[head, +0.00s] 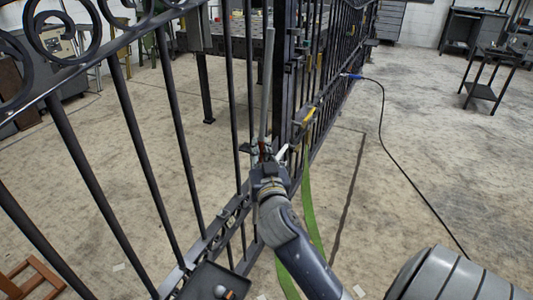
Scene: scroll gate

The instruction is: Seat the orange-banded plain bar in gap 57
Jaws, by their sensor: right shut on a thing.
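My right gripper (266,168) is shut on an upright grey bar (267,85), holding it near its lower end. A small orange-red patch shows at the jaws; I cannot tell whether it is the bar's band. The dark scroll gate (150,135) runs from the near left to the far middle, with upright bars and scrolls along its top. The held bar stands close to the gate's bars, just left of a thick dark post (282,80). I cannot tell whether its end touches the bottom rail. No gap numbers are readable. My left gripper is not in view.
A green strap (308,205) hangs down beside my right arm. A yellow item (304,116) is on the gate past the post. A blue-ended black cable (385,130) crosses the floor. A dark tray (213,284) sits at the bottom. The floor at right is mostly open.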

